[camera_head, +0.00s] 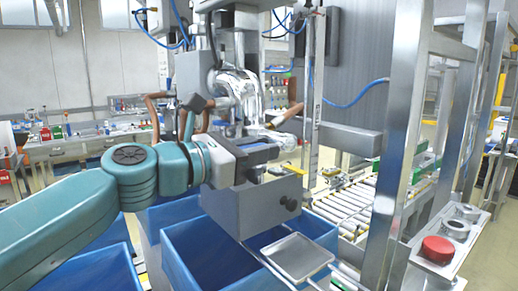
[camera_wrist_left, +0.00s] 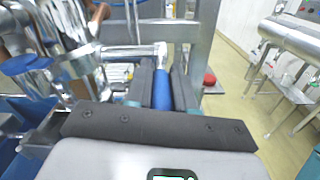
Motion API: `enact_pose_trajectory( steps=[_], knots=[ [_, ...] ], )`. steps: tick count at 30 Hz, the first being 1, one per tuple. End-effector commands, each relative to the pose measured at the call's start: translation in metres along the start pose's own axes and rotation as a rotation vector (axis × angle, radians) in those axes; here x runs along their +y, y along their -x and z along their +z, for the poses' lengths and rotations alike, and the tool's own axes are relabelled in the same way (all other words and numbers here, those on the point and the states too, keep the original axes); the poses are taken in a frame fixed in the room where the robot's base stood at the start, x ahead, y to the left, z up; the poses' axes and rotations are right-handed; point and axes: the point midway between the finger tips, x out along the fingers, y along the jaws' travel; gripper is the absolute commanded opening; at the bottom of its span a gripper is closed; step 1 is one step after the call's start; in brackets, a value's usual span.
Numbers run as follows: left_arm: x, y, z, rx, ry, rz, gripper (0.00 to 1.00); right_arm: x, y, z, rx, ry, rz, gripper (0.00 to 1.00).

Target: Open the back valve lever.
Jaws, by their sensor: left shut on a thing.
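In the left wrist view, a lever with a blue handle (camera_wrist_left: 162,92) hangs from the end of a shiny metal rod (camera_wrist_left: 130,51). My left gripper (camera_wrist_left: 162,85) has its dark fingers on both sides of the blue handle and is shut on it. In the head view my left gripper (camera_head: 268,150) is beside the steel machine (camera_head: 238,90), behind and above a grey box; the lever is mostly hidden there by the gripper and machine parts. I cannot tell from the handle's hang whether the valve is open. My right gripper is not in view.
A grey box with black knobs (camera_head: 254,208) stands just below my left gripper. Blue bins (camera_head: 190,262) and a metal tray (camera_head: 297,257) lie in front.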

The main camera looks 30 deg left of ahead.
Motion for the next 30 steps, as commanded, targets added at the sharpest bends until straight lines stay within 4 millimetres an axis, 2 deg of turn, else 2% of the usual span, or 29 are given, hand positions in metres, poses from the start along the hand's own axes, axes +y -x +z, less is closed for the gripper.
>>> enact_pose_trajectory(
  steps=[5,12,15,18,30],
  knots=[
    [0.002,-0.001,0.008,0.037,-0.001,-0.007,0.0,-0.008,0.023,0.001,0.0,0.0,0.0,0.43],
    [0.003,-0.001,0.02,0.143,-0.002,-0.033,0.0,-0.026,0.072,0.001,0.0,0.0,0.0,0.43],
    [0.003,-0.002,0.022,0.198,-0.002,-0.046,0.0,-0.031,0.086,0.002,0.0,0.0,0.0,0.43],
    [0.002,-0.004,0.022,0.257,-0.005,-0.065,0.0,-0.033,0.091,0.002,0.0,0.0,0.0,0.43],
    [0.005,-0.011,0.034,0.505,-0.004,-0.111,0.0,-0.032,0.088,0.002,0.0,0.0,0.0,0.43]
  ],
)
